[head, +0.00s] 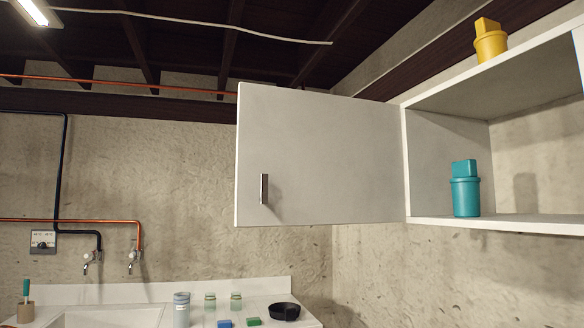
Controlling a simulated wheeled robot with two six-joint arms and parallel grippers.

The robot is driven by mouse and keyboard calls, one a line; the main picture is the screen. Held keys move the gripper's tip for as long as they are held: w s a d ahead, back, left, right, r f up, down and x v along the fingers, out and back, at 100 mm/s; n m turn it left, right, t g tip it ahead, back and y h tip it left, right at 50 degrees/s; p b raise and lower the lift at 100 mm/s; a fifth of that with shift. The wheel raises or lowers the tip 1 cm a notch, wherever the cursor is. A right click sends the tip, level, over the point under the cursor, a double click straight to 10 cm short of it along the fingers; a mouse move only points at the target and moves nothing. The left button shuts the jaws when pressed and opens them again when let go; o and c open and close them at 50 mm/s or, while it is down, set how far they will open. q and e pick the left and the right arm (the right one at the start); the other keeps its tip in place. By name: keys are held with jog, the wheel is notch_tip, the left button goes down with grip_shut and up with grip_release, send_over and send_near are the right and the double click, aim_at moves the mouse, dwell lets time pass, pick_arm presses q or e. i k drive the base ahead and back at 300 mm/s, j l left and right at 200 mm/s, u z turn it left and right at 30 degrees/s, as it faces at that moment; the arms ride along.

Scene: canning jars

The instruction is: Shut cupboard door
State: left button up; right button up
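A white cupboard (412,221) is fixed to the wall at the upper right. Its white door (330,155) stands wide open, swung out to the left from the hinge side at the cupboard's left edge. A metal handle (264,189) sits near the door's free left edge, low down. The inside of the cupboard is exposed on the right. Neither of my grippers shows in the head view.
A teal container (465,192) stands inside the cupboard, and a yellow one (490,42) stands on top. Below are a sink (108,318), jars (182,309), a black bowl (284,312) and blue and green blocks. The space around the door looks clear.

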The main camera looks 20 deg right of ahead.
aim_at(327, 159)
jog(key=i, duration=2)
jog(key=i+z, duration=0.35)
jog(key=i+j+z, duration=0.2)
jog(key=z, duration=0.2)
jog(key=i+j+z, duration=0.35)
jog(key=l+z, duration=0.1)
jog(key=z, duration=2.5)
jog(key=j, duration=0.1)
